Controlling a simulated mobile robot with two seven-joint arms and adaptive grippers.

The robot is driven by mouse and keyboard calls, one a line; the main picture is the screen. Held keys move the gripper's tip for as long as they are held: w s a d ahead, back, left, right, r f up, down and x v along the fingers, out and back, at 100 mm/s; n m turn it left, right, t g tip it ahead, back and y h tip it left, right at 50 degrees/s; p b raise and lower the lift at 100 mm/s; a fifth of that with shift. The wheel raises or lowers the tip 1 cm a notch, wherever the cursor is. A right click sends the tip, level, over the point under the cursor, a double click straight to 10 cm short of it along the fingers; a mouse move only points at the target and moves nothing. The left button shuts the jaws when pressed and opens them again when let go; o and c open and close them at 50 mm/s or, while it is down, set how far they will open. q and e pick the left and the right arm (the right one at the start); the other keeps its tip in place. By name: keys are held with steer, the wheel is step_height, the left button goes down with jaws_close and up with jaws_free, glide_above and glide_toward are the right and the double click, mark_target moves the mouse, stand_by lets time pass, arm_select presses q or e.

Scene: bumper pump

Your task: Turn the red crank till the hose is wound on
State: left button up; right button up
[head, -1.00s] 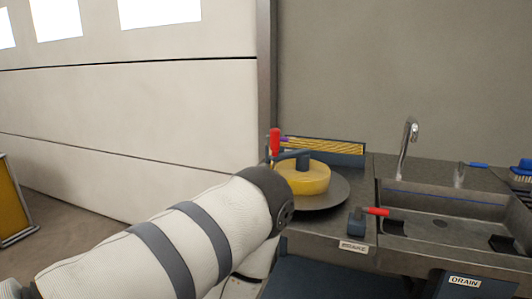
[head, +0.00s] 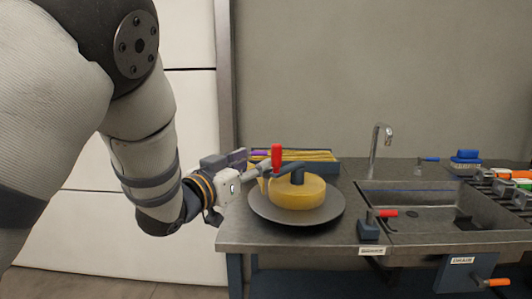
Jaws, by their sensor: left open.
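The red crank handle (head: 277,158) stands upright at the end of a dark crank arm (head: 296,166) on top of a yellow reel (head: 298,192). The reel sits on a dark round plate (head: 262,208) on the bench. My left gripper (head: 262,166) reaches in from the left, open, with its fingers just left of the red handle. I cannot tell whether a finger touches it. The hose is not clearly told apart from the yellow reel. My right gripper is out of view.
A red-handled lever on a dark block (head: 368,230) stands right of the plate. A sink (head: 425,212) with a tap (head: 377,145) lies beyond it. A tray of yellow sticks (head: 322,158) is behind the reel. Brushes (head: 466,160) and a rack of tools (head: 505,185) are at the right.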

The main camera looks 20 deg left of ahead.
mark_target(274, 156)
arm_select(q)
steer(key=x, duration=0.3)
steer(key=b+x, duration=0.1)
steer(key=x, duration=0.2)
steer(key=f+x, duration=0.1)
steer(key=x, duration=0.3)
steer(key=shift+s+d+f, duration=0.1)
steer(key=shift+d, duration=0.1)
steer(key=shift+w+d+b, duration=0.15)
steer(key=shift+w+b, duration=0.15)
steer(key=shift+w, duration=0.2)
steer(key=shift+r, duration=0.25)
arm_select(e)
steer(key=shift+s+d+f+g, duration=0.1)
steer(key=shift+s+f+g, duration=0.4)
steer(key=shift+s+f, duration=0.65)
arm_select(q)
jaws_close()
